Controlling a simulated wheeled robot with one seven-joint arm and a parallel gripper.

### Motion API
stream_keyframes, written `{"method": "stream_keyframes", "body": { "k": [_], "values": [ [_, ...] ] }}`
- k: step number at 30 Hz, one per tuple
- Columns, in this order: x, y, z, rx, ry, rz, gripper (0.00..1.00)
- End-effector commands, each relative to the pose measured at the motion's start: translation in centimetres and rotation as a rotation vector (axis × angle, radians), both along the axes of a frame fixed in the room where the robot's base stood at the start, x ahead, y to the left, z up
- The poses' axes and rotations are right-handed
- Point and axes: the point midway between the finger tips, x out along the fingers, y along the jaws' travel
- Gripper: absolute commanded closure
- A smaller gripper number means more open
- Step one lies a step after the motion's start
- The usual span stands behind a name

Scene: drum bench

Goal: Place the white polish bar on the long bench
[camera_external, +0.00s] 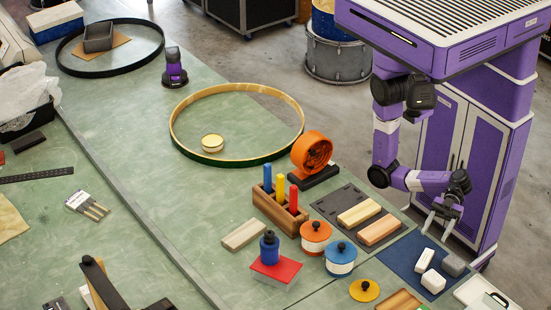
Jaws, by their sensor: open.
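Two white blocks lie on a dark blue mat (404,256) at the lower right: an upright-looking white bar (424,260) and a chunkier white block (433,281) just below it. I cannot tell for sure which is the white polish bar. My gripper (436,226) is open and empty, fingers pointing down, above the mat's upper edge and a little above the white bar in the picture. It appears apart from both blocks. The long bench (135,125) is the pale green top running from upper left to lower right.
A grey cube (453,264) sits beside the white blocks. A dark tray (345,202) with two wooden bars, an orange pot (315,236), a blue-and-white pot (340,258) and an orange roll (311,152) stand left of my gripper.

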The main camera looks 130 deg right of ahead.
Motion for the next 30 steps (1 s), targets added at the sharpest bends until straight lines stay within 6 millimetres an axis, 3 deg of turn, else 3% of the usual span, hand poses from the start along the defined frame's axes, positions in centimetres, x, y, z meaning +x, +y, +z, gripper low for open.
{"method": "stream_keyframes", "body": {
  "k": [3,7,15,30],
  "values": [
    [2.4,-0.2,1.2,0.015,0.037,-0.049,0.44],
    [4.1,0.1,1.5,0.001,0.103,-0.055,0.44],
    [3.5,1.8,0.3,-0.076,0.188,0.034,0.44],
    [8.3,4.3,-1.8,-0.080,0.185,0.034,0.44]
  ]
}}
